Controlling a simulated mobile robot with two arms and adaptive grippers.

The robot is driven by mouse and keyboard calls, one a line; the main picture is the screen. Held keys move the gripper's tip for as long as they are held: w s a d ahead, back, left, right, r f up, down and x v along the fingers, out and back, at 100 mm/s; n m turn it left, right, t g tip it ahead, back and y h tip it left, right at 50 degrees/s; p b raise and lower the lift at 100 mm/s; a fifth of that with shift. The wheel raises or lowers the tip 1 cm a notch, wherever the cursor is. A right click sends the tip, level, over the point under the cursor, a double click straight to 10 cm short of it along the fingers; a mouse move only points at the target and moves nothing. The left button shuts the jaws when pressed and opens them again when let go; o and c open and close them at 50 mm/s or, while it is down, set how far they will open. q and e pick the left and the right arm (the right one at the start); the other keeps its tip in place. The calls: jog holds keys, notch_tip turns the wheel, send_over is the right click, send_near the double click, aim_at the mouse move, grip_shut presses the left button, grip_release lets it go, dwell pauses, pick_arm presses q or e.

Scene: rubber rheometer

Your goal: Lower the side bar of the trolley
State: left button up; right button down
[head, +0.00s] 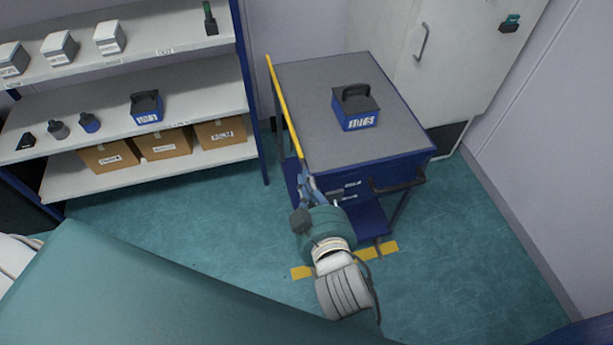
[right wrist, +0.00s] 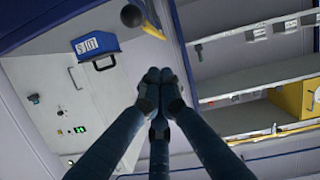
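The trolley (head: 345,105) has a grey top, a blue frame and a drawer. Its yellow side bar (head: 284,105) runs along the left edge of the top, level with it. My right gripper (head: 304,170) is at the near end of this bar, by the trolley's front left corner. In the right wrist view, the fingers of my right gripper (right wrist: 160,76) are drawn together with nothing visible between them. A piece of the yellow bar (right wrist: 150,28) and a black ball (right wrist: 131,16) show just beyond the tips, apart from them in the picture. My left gripper is not in view.
A blue box (head: 356,107) with a black handle stands on the trolley top. A dark push handle (head: 398,184) sticks out at its front right. Shelves (head: 190,95) with boxes stand left, a pale cabinet (head: 440,60) behind. The floor at right is clear.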

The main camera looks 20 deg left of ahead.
jog(key=w+a+f+p, duration=0.1)
jog(key=w+f, duration=0.2)
jog(key=f, duration=0.2)
jog(key=shift+w+a, duration=0.25)
jog(key=shift+w, duration=0.15)
jog(key=shift+f, duration=0.1)
notch_tip(320, 180, down, 9)
jog(key=b, duration=0.6)
jog(key=shift+r, duration=0.2)
